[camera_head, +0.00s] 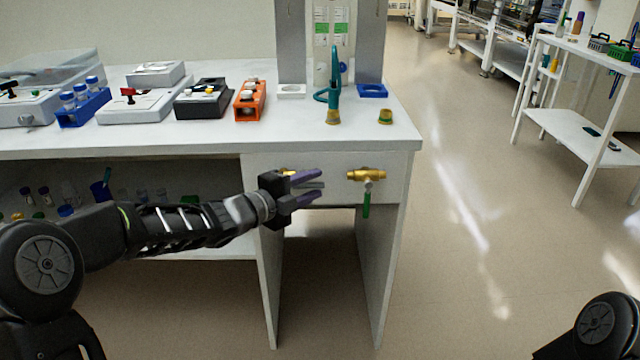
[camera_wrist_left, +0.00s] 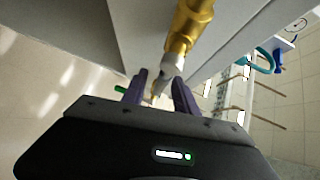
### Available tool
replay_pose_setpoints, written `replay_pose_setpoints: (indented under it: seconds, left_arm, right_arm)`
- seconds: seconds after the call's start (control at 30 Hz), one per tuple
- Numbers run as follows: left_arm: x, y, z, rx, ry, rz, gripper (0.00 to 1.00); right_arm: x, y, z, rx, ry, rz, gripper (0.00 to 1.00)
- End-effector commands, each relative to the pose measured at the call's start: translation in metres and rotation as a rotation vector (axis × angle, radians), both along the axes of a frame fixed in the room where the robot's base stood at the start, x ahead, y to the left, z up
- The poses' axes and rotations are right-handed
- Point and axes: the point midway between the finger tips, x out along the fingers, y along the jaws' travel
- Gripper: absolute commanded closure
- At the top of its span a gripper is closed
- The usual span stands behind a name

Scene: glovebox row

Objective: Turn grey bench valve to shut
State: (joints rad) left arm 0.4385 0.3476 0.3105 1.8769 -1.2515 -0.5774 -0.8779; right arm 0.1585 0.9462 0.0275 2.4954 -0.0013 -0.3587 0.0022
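A brass valve (camera_head: 287,172) on the bench's front panel is mostly hidden behind my left gripper (camera_head: 320,184) in the head view. The left wrist view shows its brass body (camera_wrist_left: 188,28) and a grey lever (camera_wrist_left: 170,68). My left gripper (camera_wrist_left: 160,77) is open, its two purple fingers apart with the grey lever between them. I cannot tell whether either finger touches it. My right gripper is out of view.
A second brass valve (camera_head: 366,174) with a green lever (camera_head: 366,204) hanging down is just to the right. The bench top (camera_head: 300,135) above carries an orange rack (camera_head: 250,100) and a teal tap (camera_head: 333,95).

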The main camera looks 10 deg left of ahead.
Motion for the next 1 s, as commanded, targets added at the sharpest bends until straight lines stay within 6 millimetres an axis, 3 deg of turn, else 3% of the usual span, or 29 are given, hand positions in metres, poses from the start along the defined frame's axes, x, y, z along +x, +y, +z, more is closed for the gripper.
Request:
replay_pose_setpoints:
  seconds: [0.2, 0.53, 1.0]
  left_arm:
    - [0.022, -0.014, -0.004, -0.002, 0.0, -0.001, 0.65]
    - [0.026, -0.016, -0.004, 0.0, 0.0, 0.0, 0.65]
    - [0.025, -0.016, -0.004, 0.0, 0.0, 0.0, 1.0]
  right_arm:
    - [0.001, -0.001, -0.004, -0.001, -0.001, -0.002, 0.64]
    - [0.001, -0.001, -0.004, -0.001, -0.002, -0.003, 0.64]
    - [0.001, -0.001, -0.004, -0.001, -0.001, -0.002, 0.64]
